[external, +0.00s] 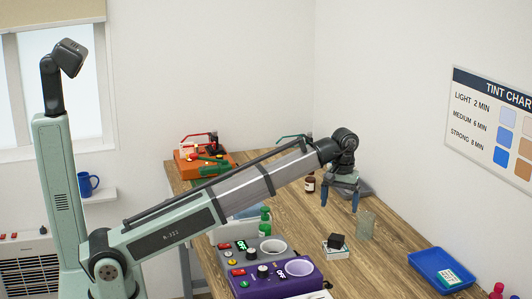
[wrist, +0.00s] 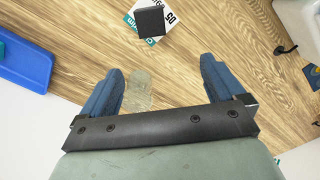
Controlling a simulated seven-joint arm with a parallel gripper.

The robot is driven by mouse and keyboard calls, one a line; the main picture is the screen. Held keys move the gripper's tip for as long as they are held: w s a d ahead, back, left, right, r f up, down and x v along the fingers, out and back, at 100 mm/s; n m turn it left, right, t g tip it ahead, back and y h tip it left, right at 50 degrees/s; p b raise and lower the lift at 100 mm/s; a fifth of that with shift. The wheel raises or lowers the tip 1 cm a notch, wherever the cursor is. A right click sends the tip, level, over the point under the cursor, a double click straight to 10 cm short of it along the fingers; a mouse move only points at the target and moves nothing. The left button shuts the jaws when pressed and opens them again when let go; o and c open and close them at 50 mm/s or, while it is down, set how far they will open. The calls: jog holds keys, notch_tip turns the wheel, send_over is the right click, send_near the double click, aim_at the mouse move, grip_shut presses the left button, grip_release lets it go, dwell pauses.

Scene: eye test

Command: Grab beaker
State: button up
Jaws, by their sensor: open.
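The beaker (external: 366,226) is a clear, faintly greenish glass vessel standing on the wooden table, to the right of my gripper (external: 340,207) in the external view. My gripper is open with two blue fingers pointing down, and nothing is held. In the wrist view the beaker (wrist: 139,88) appears in the gap between the fingers of my gripper (wrist: 161,66), closer to the left finger. It is hard to make out against the wood. I cannot tell its exact height relative to the fingertips.
A black block (external: 337,241) on a small white box stands near the beaker. A blue tray (external: 440,268) lies at the right table edge. A brown bottle (external: 310,182) stands behind. A purple device (external: 275,283) and green bottle (external: 265,220) are at left.

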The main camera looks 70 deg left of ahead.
jog(key=w+a+n, duration=0.1)
jog(key=w+a, duration=0.1)
jog(key=w, duration=0.4)
jog(key=n, duration=0.4)
send_near(365, 225)
jog(key=a+r, duration=0.2)
jog(key=w+n, duration=0.1)
jog(key=n, duration=0.5)
jog(key=f, duration=0.8)
jog(key=shift+a+f, duration=0.15)
jog(key=shift+a, duration=0.05)
jog(key=shift+w+a+f, duration=0.1)
jog(key=shift+w+f, duration=0.05)
jog(key=shift+f, duration=1.25)
jog(key=shift+w+a+f, duration=0.1)
jog(key=shift+f, duration=1.35)
jog(key=shift+c, duration=0.4)
jog(key=c, duration=0.9)
